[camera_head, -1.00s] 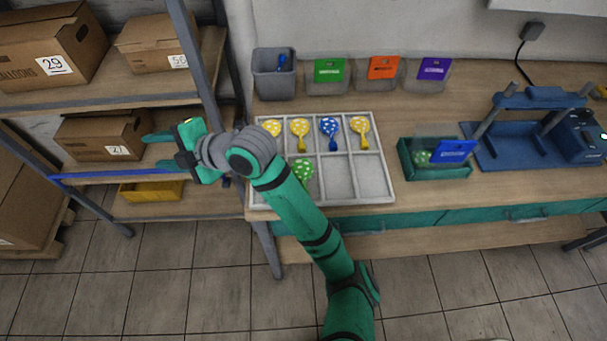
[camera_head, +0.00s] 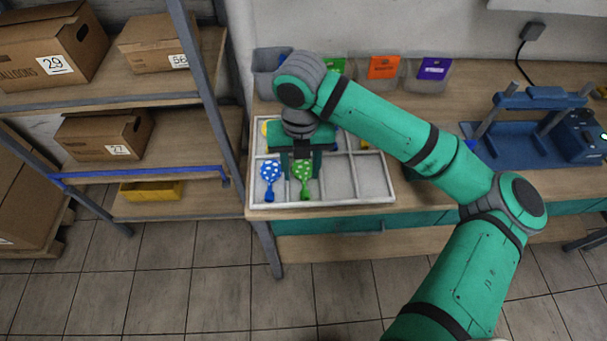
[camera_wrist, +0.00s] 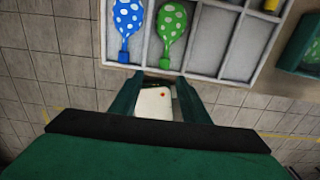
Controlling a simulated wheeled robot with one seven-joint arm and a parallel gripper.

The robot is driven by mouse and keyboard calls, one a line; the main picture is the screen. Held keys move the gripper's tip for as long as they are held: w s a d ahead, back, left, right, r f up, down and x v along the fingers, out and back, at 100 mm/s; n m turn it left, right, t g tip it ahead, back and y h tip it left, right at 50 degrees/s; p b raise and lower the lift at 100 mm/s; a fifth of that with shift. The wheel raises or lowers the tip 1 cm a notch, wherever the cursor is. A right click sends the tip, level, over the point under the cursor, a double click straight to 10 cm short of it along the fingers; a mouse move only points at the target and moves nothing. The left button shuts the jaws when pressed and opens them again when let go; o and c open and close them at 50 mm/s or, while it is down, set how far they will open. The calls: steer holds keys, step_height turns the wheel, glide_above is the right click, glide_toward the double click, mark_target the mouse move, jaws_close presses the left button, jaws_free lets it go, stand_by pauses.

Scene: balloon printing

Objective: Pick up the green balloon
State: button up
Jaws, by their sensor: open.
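A green balloon with white dots (camera_head: 303,169) lies in a front compartment of the grey tray (camera_head: 376,182). It also shows in the wrist view (camera_wrist: 172,22), beyond the fingertips. My gripper (camera_head: 301,170) is above the tray at this balloon, fingers pointing down, open and empty. In the wrist view my gripper (camera_wrist: 160,92) has its two fingers apart with nothing between them at the tips. Another green dotted balloon (camera_wrist: 314,50) shows partly in a green container (camera_wrist: 291,58) at the right edge of the wrist view.
A blue dotted balloon (camera_head: 270,172) lies in the compartment left of the green one. A yellow balloon (camera_head: 358,141) shows in the back row, partly behind my arm. Bins with coloured cards (camera_head: 383,68) stand behind the tray. A blue press (camera_head: 530,125) stands at right.

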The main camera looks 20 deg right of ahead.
glide_above(305, 193)
steer(key=f, duration=0.5)
steer(key=shift+a+f, duration=0.1)
steer(key=shift+a, duration=0.3)
steer(key=f, duration=0.2)
steer(key=d+f, duration=0.1)
steer(key=f, duration=0.1)
steer(key=shift+w+f, duration=0.2)
steer(key=shift+f, duration=0.05)
steer(key=shift+s+d+f, duration=0.1)
steer(key=shift+s+f, duration=0.1)
steer(key=shift+f, duration=0.2)
steer(key=shift+a, duration=0.3)
steer(key=c, duration=0.9)
